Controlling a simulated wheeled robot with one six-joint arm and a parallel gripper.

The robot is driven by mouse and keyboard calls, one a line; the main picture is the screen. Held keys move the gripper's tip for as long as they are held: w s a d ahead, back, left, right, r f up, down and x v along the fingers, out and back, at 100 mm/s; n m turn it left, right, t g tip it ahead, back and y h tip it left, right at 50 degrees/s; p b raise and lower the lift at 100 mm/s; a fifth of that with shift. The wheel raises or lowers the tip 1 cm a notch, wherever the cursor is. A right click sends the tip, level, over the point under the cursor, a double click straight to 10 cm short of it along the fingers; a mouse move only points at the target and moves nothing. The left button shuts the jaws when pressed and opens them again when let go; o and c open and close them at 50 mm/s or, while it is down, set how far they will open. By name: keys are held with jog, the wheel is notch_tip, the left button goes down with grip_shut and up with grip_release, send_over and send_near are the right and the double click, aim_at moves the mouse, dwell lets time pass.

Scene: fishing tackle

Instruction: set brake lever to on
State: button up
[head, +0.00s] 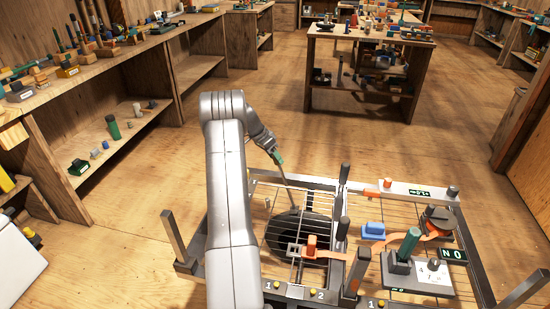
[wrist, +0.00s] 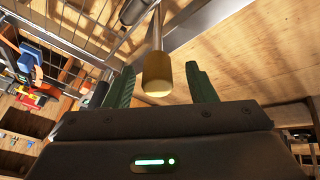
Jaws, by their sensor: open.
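My gripper (head: 278,157) is above the far left part of the metal rack, with its green fingers open. In the wrist view, a metal rod with a tan knob (wrist: 157,75) stands between the two fingers, with gaps on both sides. The thin rod (head: 287,180) also shows below my gripper in the head view; its knob is not clear there. I cannot tell for certain whether this is the brake lever. A green upright handle (head: 409,243) stands on a grey plate at the right of the rack, beside a dark sign (head: 453,254) whose letters look upside down.
The rack (head: 345,240) has a wire grid, upright dark posts and a black round thing (head: 285,232) below the grid. Shelves stand left; a workbench (head: 370,35) stands behind. Floor between is clear.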

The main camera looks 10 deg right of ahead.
jog(key=s+v, duration=0.1)
jog(key=v, duration=1.2)
jog(key=shift+w, duration=0.4)
jog(key=x, duration=1.3)
jog(key=shift+d+f, duration=0.25)
jog(key=shift+f, duration=0.1)
jog(key=shift+r, duration=0.1)
